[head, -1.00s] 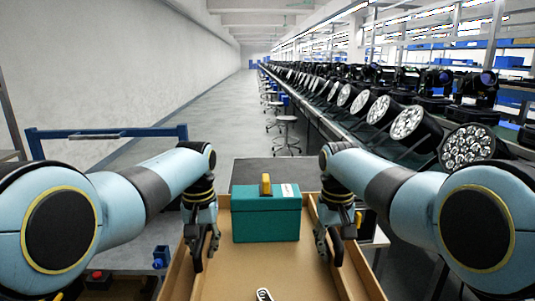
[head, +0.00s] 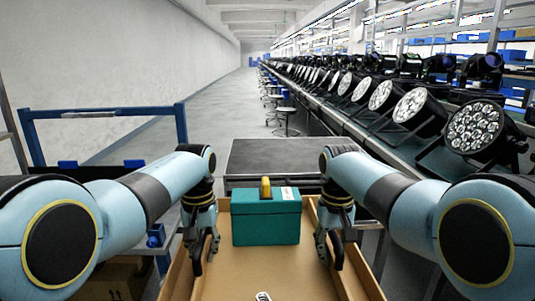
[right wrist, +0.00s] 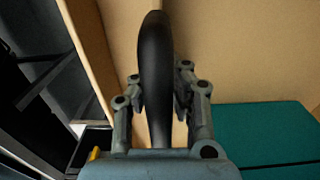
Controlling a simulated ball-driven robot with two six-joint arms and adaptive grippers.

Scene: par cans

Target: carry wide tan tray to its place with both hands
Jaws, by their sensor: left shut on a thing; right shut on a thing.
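The wide tan tray (head: 232,272) is in front of me in the head view, with its near end cut off by the frame. A teal box (head: 266,225) with a yellow handle stands in its far part, and a small pale metal tool (head: 263,296) lies nearer. My left gripper (head: 206,252) is shut at the tray's left side. My right gripper (head: 329,253) is shut at the right side. In the right wrist view, the right fingers (right wrist: 160,95) close around a black handle (right wrist: 156,55) beside the tray wall. The left grip itself is hard to see.
A dark-topped table (head: 262,157) stands just beyond the tray. A blue frame (head: 100,115) is at left. A long row of black stage lights (head: 473,130) lines the right, with stools (head: 285,118) beside it. Open floor (head: 215,110) runs down the aisle.

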